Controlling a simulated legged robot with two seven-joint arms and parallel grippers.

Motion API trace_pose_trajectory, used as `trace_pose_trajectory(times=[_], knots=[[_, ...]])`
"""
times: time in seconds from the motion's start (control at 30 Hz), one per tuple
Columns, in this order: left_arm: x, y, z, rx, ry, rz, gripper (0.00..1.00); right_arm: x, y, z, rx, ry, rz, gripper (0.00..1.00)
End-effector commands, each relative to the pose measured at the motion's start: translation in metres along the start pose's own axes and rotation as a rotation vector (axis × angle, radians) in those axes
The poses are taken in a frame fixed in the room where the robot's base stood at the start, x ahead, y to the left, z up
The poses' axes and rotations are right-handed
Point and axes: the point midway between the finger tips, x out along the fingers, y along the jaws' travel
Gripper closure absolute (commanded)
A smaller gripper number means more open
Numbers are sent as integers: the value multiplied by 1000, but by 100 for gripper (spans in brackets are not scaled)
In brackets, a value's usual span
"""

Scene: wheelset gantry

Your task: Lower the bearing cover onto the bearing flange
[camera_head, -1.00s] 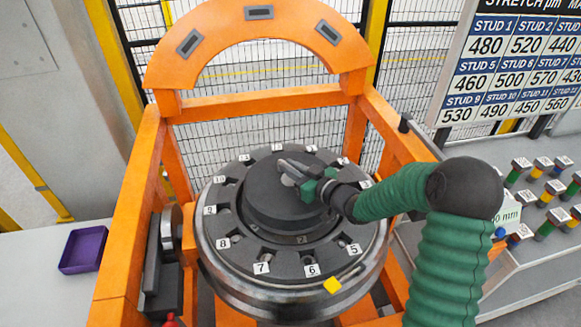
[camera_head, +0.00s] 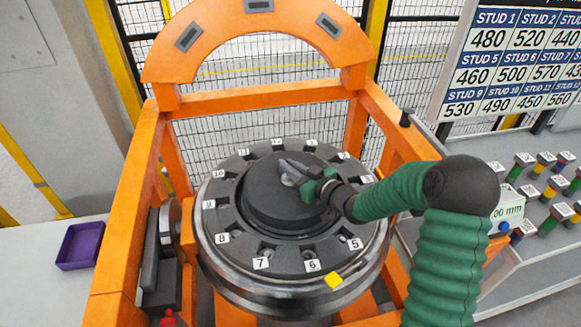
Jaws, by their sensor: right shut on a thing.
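The bearing cover (camera_head: 262,203) is a dark grey round disc near the centre of the head view. It sits in or just over the middle of the bearing flange (camera_head: 222,222), a wide dark ring with numbered white tags around it. I cannot tell whether the cover touches the flange. My right gripper (camera_head: 296,177) is over the top of the cover, shut on its small central knob, which the fingers mostly hide. My green right arm comes in from the right. My left gripper is not in view.
An orange gantry frame (camera_head: 122,235) surrounds the flange, with an arch behind it. A purple tray (camera_head: 80,246) lies on the left table. Several coloured studs stand on the right bench (camera_head: 510,250), below a stretch-value board (camera_head: 505,60). A yellow marker (camera_head: 333,280) is on the flange's front edge.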

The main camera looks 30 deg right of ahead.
Motion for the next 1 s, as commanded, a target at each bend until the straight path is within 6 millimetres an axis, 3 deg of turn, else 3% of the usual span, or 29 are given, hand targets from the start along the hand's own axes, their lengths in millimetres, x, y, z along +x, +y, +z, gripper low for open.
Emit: trace_pose_trajectory(times=[0.37,0.4,0.57,0.87,1.0], knots=[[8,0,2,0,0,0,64,2,0,9,-1,3,0,100],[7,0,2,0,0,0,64,2,0,8,-1,3,0,83],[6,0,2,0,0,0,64,1,0,8,-1,2,0,62],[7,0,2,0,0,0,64,1,0,10,0,-2,1,61],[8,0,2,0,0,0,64,-14,2,10,-2,-2,4,61]])
